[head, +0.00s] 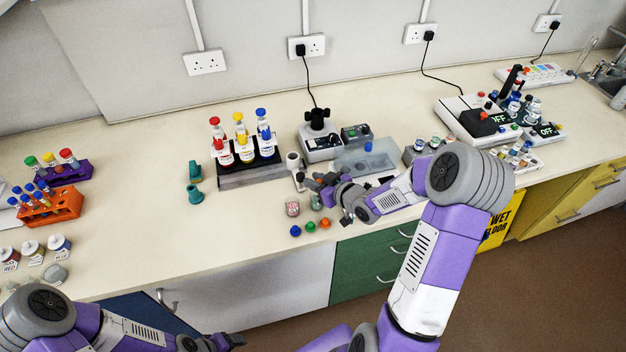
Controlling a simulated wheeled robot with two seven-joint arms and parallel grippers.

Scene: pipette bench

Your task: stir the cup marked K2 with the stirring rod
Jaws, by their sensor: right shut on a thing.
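My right gripper (322,188) reaches in from the right over the bench, just right of a white stand-like piece (293,161). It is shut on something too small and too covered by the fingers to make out. I cannot pick out the stirring rod. No K2 mark is legible; a small pale, pinkish vessel (292,207) stands left of and below the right gripper. My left gripper (236,340) is low at the bottom edge, away from the bench items; its fingers are too small to judge.
Blue (295,231), green (310,227) and orange (325,223) caps lie near the front edge. A bottle rack (252,174) and a black-topped device (320,142) stand behind. An orange tube rack (50,206) is left.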

